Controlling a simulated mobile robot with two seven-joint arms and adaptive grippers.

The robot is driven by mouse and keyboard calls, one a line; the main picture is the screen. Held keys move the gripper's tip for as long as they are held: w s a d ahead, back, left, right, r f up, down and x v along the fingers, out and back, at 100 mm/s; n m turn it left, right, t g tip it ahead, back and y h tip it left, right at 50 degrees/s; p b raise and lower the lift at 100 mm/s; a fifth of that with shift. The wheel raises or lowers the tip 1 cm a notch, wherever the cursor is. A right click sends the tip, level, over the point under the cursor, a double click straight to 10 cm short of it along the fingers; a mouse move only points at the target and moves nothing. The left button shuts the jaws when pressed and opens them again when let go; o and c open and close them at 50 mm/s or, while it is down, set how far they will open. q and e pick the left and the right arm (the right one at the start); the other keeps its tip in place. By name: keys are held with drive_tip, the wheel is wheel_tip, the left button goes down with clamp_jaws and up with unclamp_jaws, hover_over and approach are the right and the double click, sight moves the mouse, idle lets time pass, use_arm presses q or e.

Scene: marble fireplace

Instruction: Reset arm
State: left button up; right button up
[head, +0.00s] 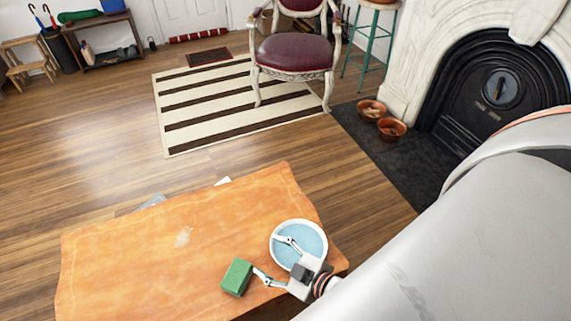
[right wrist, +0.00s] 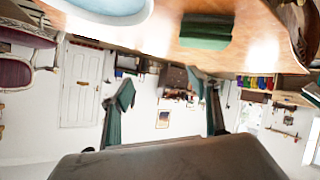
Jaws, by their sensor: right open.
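My right gripper (head: 267,255) is open with nothing between its fingers, over the right front part of the orange-brown wooden table (head: 125,260). One finger overlaps the round light-blue dish with a white rim (head: 312,238). The other finger ends beside the green block (head: 236,277), and I cannot tell whether it touches. Both objects rest on the table. In the tilted right wrist view, the dish (right wrist: 105,8) and the block (right wrist: 205,30) show at the top edge. My left gripper is not in view.
The table's left half is bare except for a pale mark (head: 183,237). A red-seated chair (head: 292,52) stands on a striped rug (head: 220,105) beyond open floor. Two copper bowls (head: 391,129) sit on the dark hearth by the fireplace. My large arm link covers the lower right.

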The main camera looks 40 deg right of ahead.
drive_tip(key=s+d+f+m, duration=0.1)
drive_tip(key=s+f+m+g, duration=0.1)
drive_tip(key=s, duration=0.1)
drive_tip(key=s+d+f+h, duration=0.1)
drive_tip(key=shift+s+d+f+m+g, duration=0.25)
drive_tip(key=shift+d+m+g, duration=0.1)
drive_tip(key=shift+m+g, duration=0.05)
